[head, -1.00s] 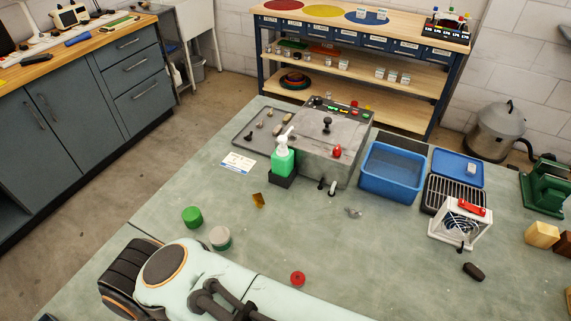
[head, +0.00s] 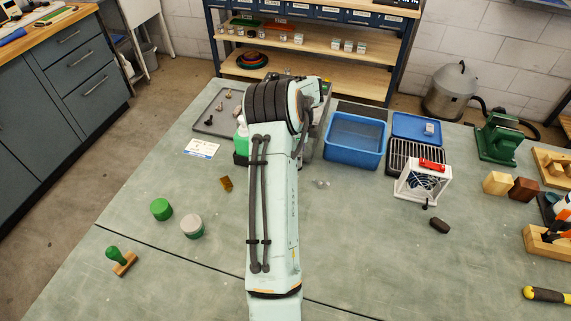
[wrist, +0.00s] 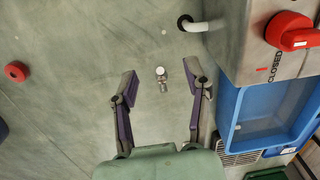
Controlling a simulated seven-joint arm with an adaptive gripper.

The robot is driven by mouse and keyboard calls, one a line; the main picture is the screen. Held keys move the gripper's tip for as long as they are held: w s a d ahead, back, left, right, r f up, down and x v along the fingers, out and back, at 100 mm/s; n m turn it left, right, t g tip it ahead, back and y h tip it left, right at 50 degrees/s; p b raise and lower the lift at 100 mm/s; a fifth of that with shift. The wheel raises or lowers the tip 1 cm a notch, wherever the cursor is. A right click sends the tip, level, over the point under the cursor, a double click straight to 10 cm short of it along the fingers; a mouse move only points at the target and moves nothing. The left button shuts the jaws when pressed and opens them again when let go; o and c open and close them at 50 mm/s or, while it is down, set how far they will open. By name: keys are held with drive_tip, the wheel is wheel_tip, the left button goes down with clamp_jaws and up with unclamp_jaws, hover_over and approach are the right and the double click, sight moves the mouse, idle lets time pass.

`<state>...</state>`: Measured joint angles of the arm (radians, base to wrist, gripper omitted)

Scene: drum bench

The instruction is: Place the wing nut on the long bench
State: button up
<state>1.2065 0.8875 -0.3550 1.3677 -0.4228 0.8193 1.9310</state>
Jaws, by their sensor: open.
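A small silvery metal piece, seemingly the wing nut (head: 320,183), lies on the grey-green bench top (head: 350,245), to the right of my arm in the head view. In the wrist view a small shiny piece, likely the same wing nut (wrist: 161,73), shows between and slightly beyond the finger ends. My gripper (wrist: 162,82) is open, with its two fingers spread and nothing held. My own arm hides the gripper in the head view. The wood-topped bench (head: 60,30) stands at the far left.
A blue tub (head: 354,140) and a grey machine with a red knob (wrist: 291,32) stand close to the gripper's right. A white fan unit (head: 422,183) stands further right. A brass-coloured piece (head: 226,184), green cap (head: 161,209) and pale jar (head: 192,226) lie left of my arm.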

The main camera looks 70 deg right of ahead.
drive_tip(key=m, duration=0.1)
hover_over(317, 180)
wheel_tip(317, 180, down, 3)
drive_tip(key=shift+r+y, duration=0.2)
drive_tip(key=shift+y, duration=0.1)
wheel_tip(317, 180, down, 6)
drive_tip(key=shift+d+f, duration=0.1)
drive_tip(key=shift+f, duration=0.15)
clamp_jaws()
